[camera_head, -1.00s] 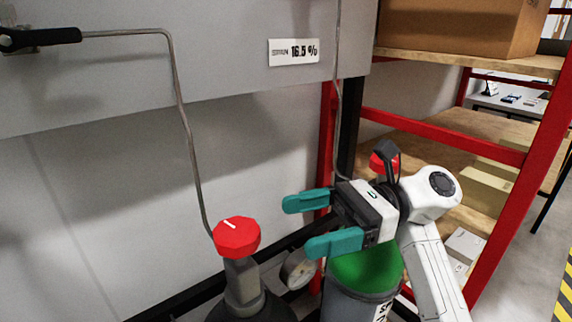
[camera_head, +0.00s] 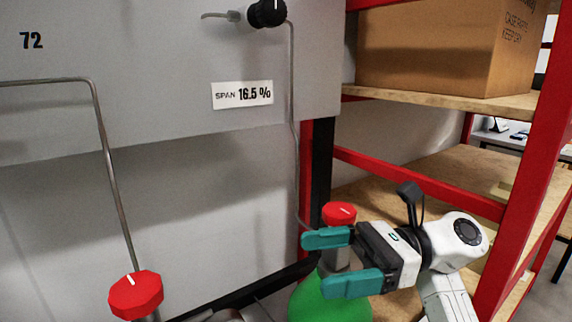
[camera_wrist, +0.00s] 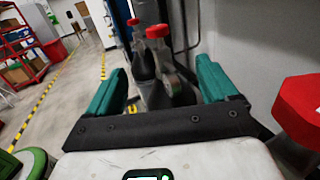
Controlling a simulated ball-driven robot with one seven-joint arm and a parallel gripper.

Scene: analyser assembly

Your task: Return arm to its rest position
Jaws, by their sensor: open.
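My gripper (camera_head: 338,261) is at the lower right of the head view, its two teal fingers spread apart and pointing left. Nothing is between them. Its fingers also show in the wrist view (camera_wrist: 160,88), open, with two red-topped cylinders beyond them. In the head view my gripper is in front of a green-shouldered cylinder (camera_head: 325,300) with a red valve knob (camera_head: 340,212). Its lower finger overlaps the green shoulder in the picture; I cannot tell the gap. My white arm runs down to the bottom edge.
A red knob (camera_head: 136,294) is at lower left. A grey cabinet (camera_head: 130,60) with a span label (camera_head: 242,95) and a black knob (camera_head: 267,13) fills the left. A red-framed shelf (camera_head: 435,167) with a cardboard box (camera_head: 447,48) stands close on the right.

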